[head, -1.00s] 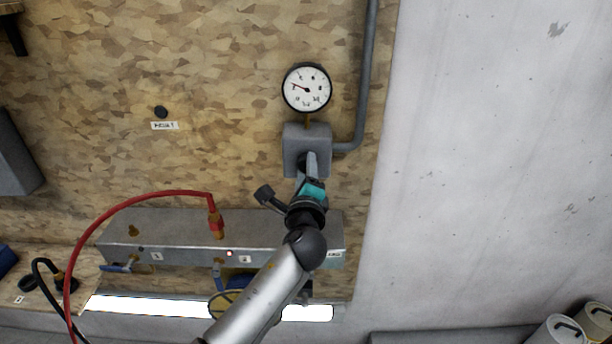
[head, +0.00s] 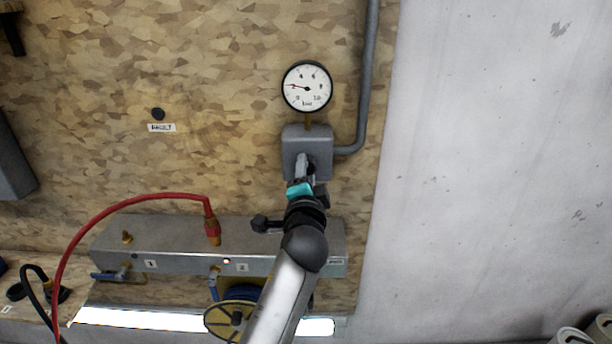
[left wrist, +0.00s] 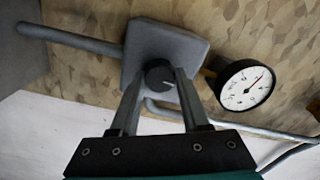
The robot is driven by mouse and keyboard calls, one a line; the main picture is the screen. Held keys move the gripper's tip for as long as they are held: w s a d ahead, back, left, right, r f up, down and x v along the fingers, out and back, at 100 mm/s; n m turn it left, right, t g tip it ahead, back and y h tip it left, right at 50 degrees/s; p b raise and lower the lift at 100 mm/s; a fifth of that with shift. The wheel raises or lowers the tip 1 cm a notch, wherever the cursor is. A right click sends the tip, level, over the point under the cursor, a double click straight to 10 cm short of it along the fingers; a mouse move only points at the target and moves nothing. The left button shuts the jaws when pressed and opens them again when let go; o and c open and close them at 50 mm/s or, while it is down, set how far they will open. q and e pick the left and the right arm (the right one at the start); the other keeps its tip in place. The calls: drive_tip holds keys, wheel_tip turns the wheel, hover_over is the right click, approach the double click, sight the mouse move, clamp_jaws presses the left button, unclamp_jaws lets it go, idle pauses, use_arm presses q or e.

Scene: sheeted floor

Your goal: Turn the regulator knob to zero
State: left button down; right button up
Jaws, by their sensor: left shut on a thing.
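The regulator is a grey box (head: 294,136) on the chipboard wall, also in the left wrist view (left wrist: 186,46). Its dark round knob (left wrist: 158,76) with a pale mark faces out from the box. My left gripper (head: 303,166) reaches up to it; in the left wrist view its two fingers (left wrist: 160,82) are shut on the knob's sides. In the head view the gripper hides most of the knob. The round white gauge (head: 307,87) sits above the box, its red needle pointing left and slightly up. The gauge also shows in the left wrist view (left wrist: 243,86).
A grey pipe (head: 367,80) runs up from the box's right side. Below is a metal manifold (head: 180,240) with a red hose (head: 120,203), a blue-handled valve (head: 107,275) and a yellow reel (head: 222,320). A small label (head: 162,128) is on the wall at left.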

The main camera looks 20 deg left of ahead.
use_arm(q)
drive_tip(key=shift+n, duration=0.6)
use_arm(e)
drive_tip(key=shift+f, duration=0.2)
use_arm(q)
drive_tip(key=shift+c, duration=1.9)
unclamp_jaws()
